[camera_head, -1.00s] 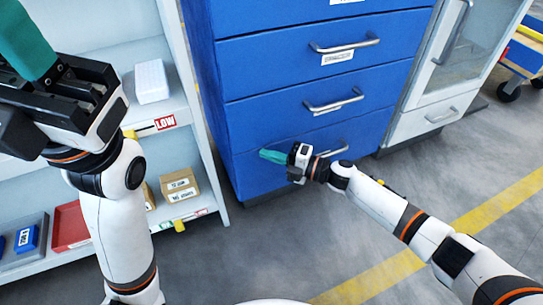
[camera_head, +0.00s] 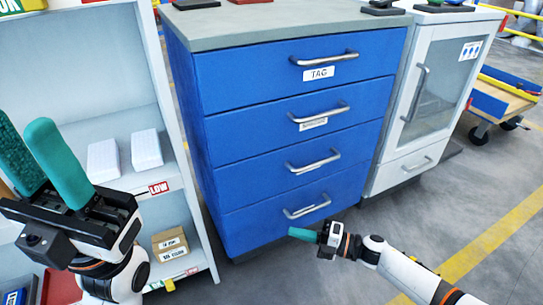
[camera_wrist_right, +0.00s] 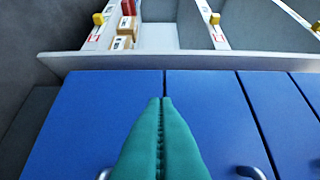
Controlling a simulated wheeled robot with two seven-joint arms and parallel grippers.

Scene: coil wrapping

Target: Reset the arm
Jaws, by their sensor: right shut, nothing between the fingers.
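My left gripper (camera_head: 25,140) is at the left edge of the head view. Its two teal fingers point up and stand apart, with nothing between them. My right gripper (camera_head: 300,233) is low in front of the bottom drawer of the blue drawer cabinet (camera_head: 290,130), near that drawer's handle (camera_head: 306,207). In the right wrist view its teal fingers (camera_wrist_right: 160,102) are pressed together and empty, with the blue drawer fronts behind them. Whether the fingertips touch the cabinet is unclear. All the blue drawers look closed.
A white shelf (camera_head: 75,75) with white boxes (camera_head: 146,149) and a cardboard box (camera_head: 171,243) stands at the left. A white glass-door cabinet (camera_head: 430,100) and a cart (camera_head: 515,95) are at the right. The grey floor (camera_head: 300,285) in front is open.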

